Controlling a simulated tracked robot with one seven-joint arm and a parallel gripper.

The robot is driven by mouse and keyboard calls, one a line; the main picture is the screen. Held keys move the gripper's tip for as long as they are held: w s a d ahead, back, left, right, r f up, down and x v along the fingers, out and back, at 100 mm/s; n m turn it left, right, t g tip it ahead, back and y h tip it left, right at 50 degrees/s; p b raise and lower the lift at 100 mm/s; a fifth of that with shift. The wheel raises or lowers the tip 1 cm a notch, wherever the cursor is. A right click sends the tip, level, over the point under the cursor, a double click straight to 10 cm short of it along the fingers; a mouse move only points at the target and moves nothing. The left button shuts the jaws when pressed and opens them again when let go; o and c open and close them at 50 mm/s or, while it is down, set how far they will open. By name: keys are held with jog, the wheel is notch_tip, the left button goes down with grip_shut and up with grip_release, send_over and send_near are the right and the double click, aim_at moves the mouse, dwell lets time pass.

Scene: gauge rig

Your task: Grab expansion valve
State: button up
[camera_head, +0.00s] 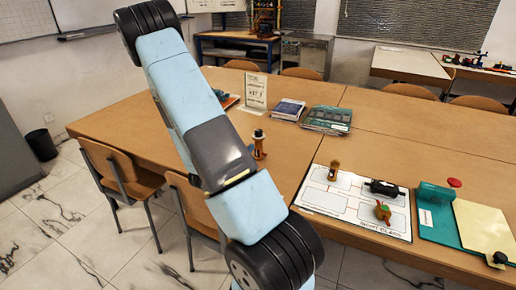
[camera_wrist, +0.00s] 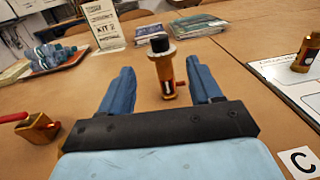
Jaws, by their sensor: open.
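A brass fitting with a white collar and black cap, which looks like the expansion valve (camera_wrist: 166,72), stands upright on the wooden table. In the wrist view it is straight ahead, centred between the fingers and around their tips. A small red part sticks out at its right side. My gripper (camera_wrist: 162,75) is open, with blue fingers on either side of the fitting and visible gaps to it. In the head view the fitting (camera_head: 259,146) stands just right of my arm. My gripper cannot be made out there.
A brass valve with a red handle (camera_wrist: 36,127) is at left. A white board (camera_head: 345,220) at right holds several parts. A sign (camera_head: 255,92), booklets (camera_head: 325,119) and a tray of bottles (camera_wrist: 54,58) lie beyond. Bare table surrounds the fitting.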

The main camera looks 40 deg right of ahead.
aim_at(257, 133)
jog(key=x, duration=1.3)
jog(key=shift+d+f, duration=0.1)
jog(key=shift+d, duration=0.1)
jog(key=shift+c, duration=0.3)
grip_shut()
